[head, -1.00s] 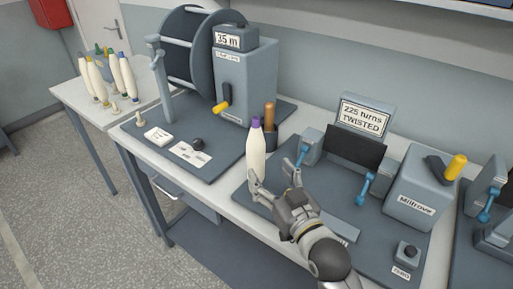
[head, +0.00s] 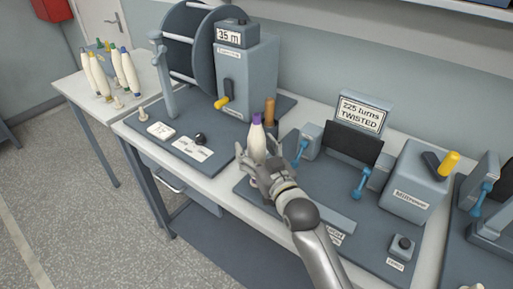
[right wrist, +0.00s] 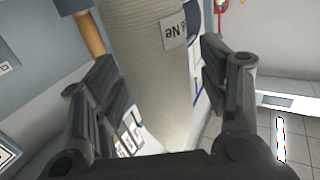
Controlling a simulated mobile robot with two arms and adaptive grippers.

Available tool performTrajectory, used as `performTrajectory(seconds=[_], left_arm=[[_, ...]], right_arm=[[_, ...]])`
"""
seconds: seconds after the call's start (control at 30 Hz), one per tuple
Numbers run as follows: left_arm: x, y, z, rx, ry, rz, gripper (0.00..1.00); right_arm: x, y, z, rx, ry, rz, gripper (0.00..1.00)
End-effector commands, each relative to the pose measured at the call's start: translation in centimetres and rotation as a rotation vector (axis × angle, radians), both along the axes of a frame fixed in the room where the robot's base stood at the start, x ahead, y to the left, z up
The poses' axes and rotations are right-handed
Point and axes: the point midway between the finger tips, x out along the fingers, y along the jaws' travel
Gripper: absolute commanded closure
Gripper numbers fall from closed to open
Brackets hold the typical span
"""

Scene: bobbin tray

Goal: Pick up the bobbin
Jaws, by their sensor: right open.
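The white bobbin with a purple tip (head: 257,143) stands upright at the front edge of the main bench, left of the twist tester. My right gripper (head: 260,158) is at it, with its open fingers on either side of the bobbin and hiding its lower part. In the right wrist view the bobbin (right wrist: 158,65) is a large pale cylinder with a small label, between the two dark fingers (right wrist: 160,90). Gaps show between bobbin and fingers, so they look apart from it. My left gripper is not in view.
Several more bobbins (head: 128,72) stand on the side table at the left. A reel machine (head: 247,75) with a yellow handle is behind-left of the bobbin. A brown-handled item (head: 270,112) stands close behind. The twist tester (head: 350,150) is on the right.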

Motion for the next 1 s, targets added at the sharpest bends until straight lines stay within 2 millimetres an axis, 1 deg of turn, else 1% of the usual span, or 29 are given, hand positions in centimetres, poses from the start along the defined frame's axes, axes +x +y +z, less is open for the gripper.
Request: performTrajectory(seconds=[0.17,0.2,0.6,0.87,1.0], left_arm=[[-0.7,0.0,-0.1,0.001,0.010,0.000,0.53],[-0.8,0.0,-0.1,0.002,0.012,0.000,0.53],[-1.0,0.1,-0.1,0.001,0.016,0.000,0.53],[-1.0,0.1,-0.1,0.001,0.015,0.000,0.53],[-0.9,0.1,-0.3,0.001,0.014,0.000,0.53]], right_arm=[[0.0,0.0,0.0,0.000,-0.001,0.000,0.32],[0.0,0.0,0.0,0.000,-0.001,0.000,0.34],[0.0,0.0,0.0,0.000,0.000,0.000,0.85],[0.0,0.0,0.3,0.001,-0.003,0.000,0.85],[0.0,0.0,1.9,0.003,-0.007,0.000,0.85]])
